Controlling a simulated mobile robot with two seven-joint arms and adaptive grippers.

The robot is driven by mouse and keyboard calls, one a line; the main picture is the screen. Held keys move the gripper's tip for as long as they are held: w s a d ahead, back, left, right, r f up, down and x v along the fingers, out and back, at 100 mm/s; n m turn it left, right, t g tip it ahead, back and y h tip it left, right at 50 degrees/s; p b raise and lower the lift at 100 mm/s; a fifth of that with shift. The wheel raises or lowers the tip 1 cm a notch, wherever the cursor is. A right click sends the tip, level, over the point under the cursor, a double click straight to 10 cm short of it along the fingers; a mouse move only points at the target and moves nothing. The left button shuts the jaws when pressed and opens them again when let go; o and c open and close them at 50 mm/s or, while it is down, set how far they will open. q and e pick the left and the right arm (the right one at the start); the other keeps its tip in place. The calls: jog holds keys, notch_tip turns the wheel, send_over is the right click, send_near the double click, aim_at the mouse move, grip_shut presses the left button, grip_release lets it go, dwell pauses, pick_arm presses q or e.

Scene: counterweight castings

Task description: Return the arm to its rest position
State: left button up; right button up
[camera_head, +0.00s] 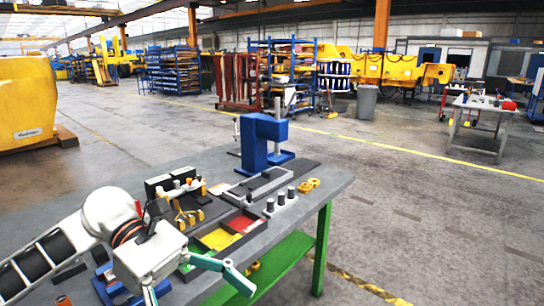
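My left arm (110,215) comes in from the left and reaches over the near left part of a grey workbench (318,188). The gripper hangs in front of a parts tray with a yellow (219,239) and a red (242,222) compartment and hides part of the bench. My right gripper is not in view.
A blue fixture (256,143) stands at the back of the bench. Grey cylinders (280,197) and small yellow parts (308,185) are near the right side. A black holder with knobs (178,188) is behind the arm. Open floor (430,225) lies right of the bench.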

pick_arm(q)
jog(key=w+d+n+t+h+b, duration=0.1)
jog(key=w+d+n+h, duration=0.1)
jog(key=d+n+h, duration=0.45)
jog(key=w+a+f+n+t+h+b, duration=0.1)
jog(key=w+a+f+n+t+h, duration=0.2)
jog(key=n+t, duration=0.6)
jog(key=w+f+n+t+b, duration=0.1)
jog(key=w+f+n+t, duration=0.1)
jog(key=w+n+t, duration=0.6)
jog(key=a+f+n+t+y+b, duration=0.1)
jog(key=a+f+n+t+y, duration=0.25)
jog(key=f+n+y, duration=0.45)
jog(key=a+f+n+t+y, duration=0.2)
jog(key=a+f+n+y, duration=0.25)
jog(key=f+n, duration=0.8)
jog(key=s+a+f+n+g+y, duration=0.2)
jog(key=s+f, duration=0.3)
jog(key=f, duration=0.3)
jog(key=s+a+f+n+g+y+b, duration=0.1)
jog(key=s+a+f+n+g+y, duration=0.1)
jog(key=s+f+n, duration=0.3)
jog(key=s+a+f+n+g+y, duration=0.2)
jog(key=s+a+f+n, duration=0.2)
jog(key=f, duration=0.8)
jog(key=shift+s+f+g, duration=0.15)
jog(key=shift+s+g, duration=0.2)
jog(key=shift+s, duration=0.6)
